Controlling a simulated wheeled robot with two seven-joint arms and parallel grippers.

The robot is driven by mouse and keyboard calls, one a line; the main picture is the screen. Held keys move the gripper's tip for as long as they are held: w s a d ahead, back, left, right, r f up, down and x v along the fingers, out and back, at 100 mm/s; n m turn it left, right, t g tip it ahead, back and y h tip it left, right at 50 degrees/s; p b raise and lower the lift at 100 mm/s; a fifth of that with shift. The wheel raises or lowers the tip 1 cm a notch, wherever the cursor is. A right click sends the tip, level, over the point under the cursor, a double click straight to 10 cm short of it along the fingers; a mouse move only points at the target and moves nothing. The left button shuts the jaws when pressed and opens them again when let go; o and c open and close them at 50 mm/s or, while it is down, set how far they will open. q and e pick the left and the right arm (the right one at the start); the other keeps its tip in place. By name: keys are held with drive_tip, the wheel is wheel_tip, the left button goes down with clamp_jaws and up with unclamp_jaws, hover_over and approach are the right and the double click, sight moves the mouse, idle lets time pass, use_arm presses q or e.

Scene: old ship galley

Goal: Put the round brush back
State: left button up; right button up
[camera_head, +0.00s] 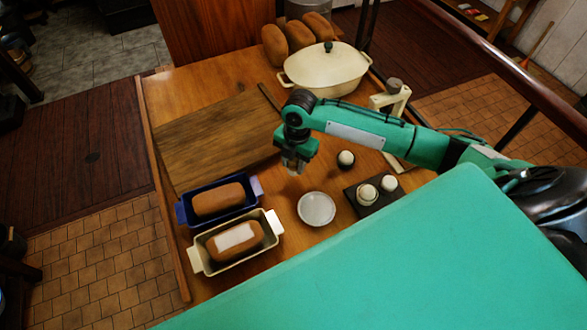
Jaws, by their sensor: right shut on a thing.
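My right gripper (293,168) points down over the table, between the wooden board and the white dish (317,208). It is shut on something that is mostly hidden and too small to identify. No round brush can be told for certain. A small round piece with a pale top and dark base (346,159) stands right of the gripper, apart from it. Two similar pieces (368,193) stand on a dark square tray (365,211) nearer the front. My left gripper does not show.
A blue loaf tin (184,212) and a cream loaf tin (197,262) hold loaves at the left front. A large wooden board (215,135) lies behind them. A lidded cream pot (325,71), several loaves (299,35) and a cream stand (399,101) are farther back.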

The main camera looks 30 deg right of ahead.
sight(293, 173)
drive_tip(key=shift+f, duration=0.7)
wheel_tip(293, 173, down, 3)
drive_tip(key=shift+f+p, duration=0.2)
drive_tip(key=shift+p, duration=0.35)
drive_tip(key=shift+f, duration=0.2)
drive_tip(key=shift+f, duration=0.15)
drive_tip(key=o, duration=0.9)
